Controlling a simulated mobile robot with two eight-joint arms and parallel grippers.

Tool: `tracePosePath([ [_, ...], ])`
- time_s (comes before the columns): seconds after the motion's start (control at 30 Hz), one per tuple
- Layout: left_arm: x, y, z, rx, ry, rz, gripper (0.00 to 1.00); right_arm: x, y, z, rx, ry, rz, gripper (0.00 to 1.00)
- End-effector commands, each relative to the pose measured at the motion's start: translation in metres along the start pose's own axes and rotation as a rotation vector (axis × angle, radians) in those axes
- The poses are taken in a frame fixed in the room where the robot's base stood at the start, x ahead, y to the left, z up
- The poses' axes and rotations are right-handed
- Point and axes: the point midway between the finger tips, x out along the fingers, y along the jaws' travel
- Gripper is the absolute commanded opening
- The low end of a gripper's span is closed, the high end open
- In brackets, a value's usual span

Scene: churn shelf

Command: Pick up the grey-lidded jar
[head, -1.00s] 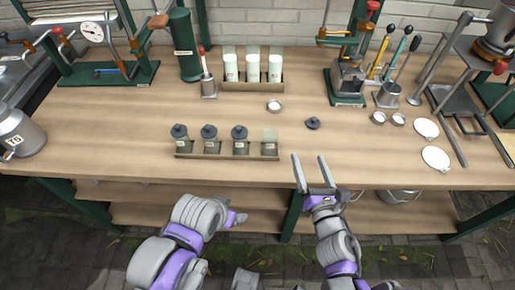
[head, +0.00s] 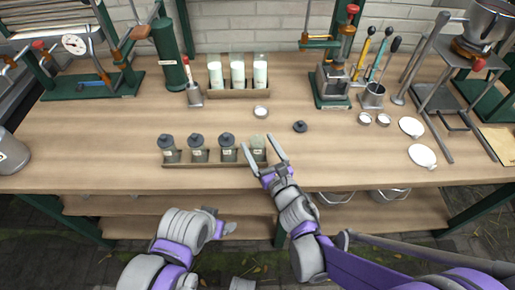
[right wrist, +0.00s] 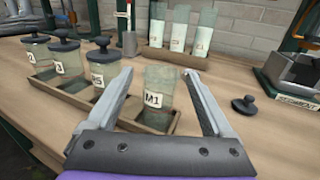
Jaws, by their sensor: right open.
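Three jars with dark grey lids stand in a wooden rack (head: 205,165): a left one (head: 171,155), a middle one (head: 199,155) and a right one (head: 228,154). At the rack's right end is a lidless jar (head: 258,154), labelled M1 in the right wrist view (right wrist: 158,90). My right gripper (head: 264,154) is open and empty, its fingers at the M1 jar's end of the rack. In the right wrist view the M1 jar shows between the fingers; contact cannot be told. My left gripper (head: 219,226) is low in front of the table, its fingers unclear.
A rack of white-filled tubes (head: 238,93) stands farther back. A press (head: 331,84) and white discs (head: 422,155) are at right.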

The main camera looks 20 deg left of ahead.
Motion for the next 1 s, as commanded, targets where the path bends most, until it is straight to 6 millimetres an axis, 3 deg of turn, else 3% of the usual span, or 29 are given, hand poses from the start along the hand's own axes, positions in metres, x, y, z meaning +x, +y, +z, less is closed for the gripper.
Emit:
tracePosePath([
  [0.1,-0.0003,0.0,-0.0002,0.0,0.0,0.0,0.87,0.015,-0.0003,-0.0007,0.002,0.0,-0.001,0.86],
  [0.33,-0.0002,0.0,-0.0001,0.0,0.0,0.0,0.87,0.0163,-0.0007,-0.0008,0.001,0.001,-0.001,0.84],
  [0.8,-0.0002,0.0,-0.0001,0.0,0.0,0.0,0.87,0.0161,-0.0008,-0.0008,0.001,0.001,-0.002,0.0],
  [1.0,-0.0002,0.0,-0.0001,0.0,0.0,0.0,0.87,0.016,-0.0008,-0.0007,0.001,0.0,-0.001,0.0],
])
